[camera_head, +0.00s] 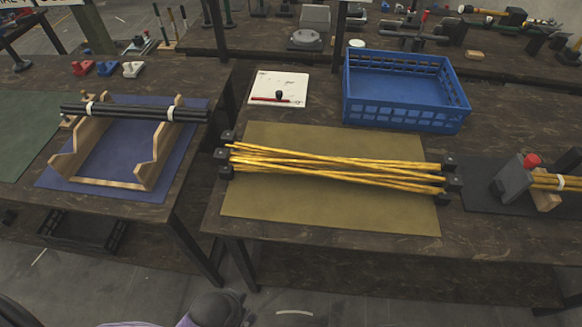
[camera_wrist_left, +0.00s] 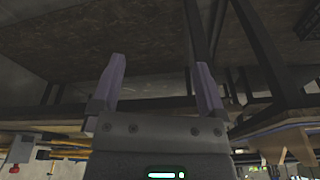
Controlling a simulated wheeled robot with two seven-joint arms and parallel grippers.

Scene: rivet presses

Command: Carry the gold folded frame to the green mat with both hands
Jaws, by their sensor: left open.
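The gold folded frame (camera_head: 335,168) is a long bundle of crossing gold rods with black blocks at both ends. It lies across an olive-yellow mat (camera_head: 330,215) on the right-hand table, its ends near the mat's left and right edges. A dark green mat (camera_head: 22,135) lies at the far left of the left-hand table, cut by the picture edge. My left gripper (camera_wrist_left: 160,62) shows in the left wrist view with two purple fingers apart and nothing between them. Table undersides and legs show around it, and the frame is not visible there. My right gripper is not in view.
A wooden cradle (camera_head: 154,160) with black tubes (camera_head: 135,111) stands on a blue mat (camera_head: 120,160), beside the green mat. A blue crate (camera_head: 405,118) and white board (camera_head: 279,88) sit behind the frame. A holder with gold rods (camera_head: 513,183) stands right. A gap separates the tables.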

